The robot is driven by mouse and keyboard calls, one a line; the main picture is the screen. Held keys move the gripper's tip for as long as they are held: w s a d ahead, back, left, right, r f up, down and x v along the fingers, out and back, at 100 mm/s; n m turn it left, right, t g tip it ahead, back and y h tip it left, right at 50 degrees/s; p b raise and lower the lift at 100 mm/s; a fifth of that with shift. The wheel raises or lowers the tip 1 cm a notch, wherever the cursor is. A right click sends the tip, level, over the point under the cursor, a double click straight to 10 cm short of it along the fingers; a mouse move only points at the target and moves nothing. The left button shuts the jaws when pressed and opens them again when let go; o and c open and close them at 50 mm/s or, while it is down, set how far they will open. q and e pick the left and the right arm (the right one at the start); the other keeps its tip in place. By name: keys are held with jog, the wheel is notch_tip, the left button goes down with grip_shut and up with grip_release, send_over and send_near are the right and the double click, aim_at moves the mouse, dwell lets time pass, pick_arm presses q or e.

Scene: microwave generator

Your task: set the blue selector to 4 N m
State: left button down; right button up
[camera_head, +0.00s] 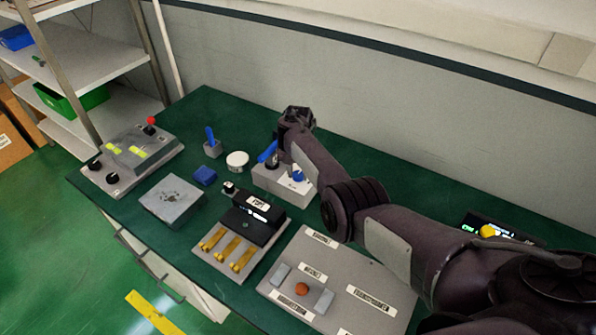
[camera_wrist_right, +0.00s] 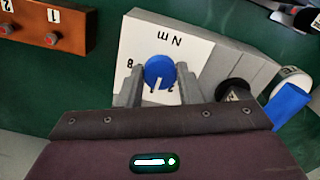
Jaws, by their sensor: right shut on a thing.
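The blue selector (camera_wrist_right: 160,72) is a round knob on a white face marked "N m", which appears upside down in the right wrist view. My right gripper (camera_wrist_right: 160,80) has one finger on each side of the knob and is shut on it. The knob's white pointer line points down in that view. An "8" shows to the left; a figure near the pointer tip is partly hidden, so I cannot read the setting. In the head view the blue knob (camera_head: 297,175) sits on a light grey box (camera_head: 268,180) beside my right arm. My left gripper is not in view.
Beside the selector are a black knob (camera_wrist_right: 233,90) and a blue handle (camera_wrist_right: 290,105). An orange block (camera_wrist_right: 45,25) marked 1 and 2 lies nearby. A black unit (camera_head: 250,218), a labelled grey panel (camera_head: 340,285) and a control box (camera_head: 130,158) stand on the green table.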

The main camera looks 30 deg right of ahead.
aim_at(298, 175)
jog(key=o, duration=1)
jog(key=shift+r, duration=3.85)
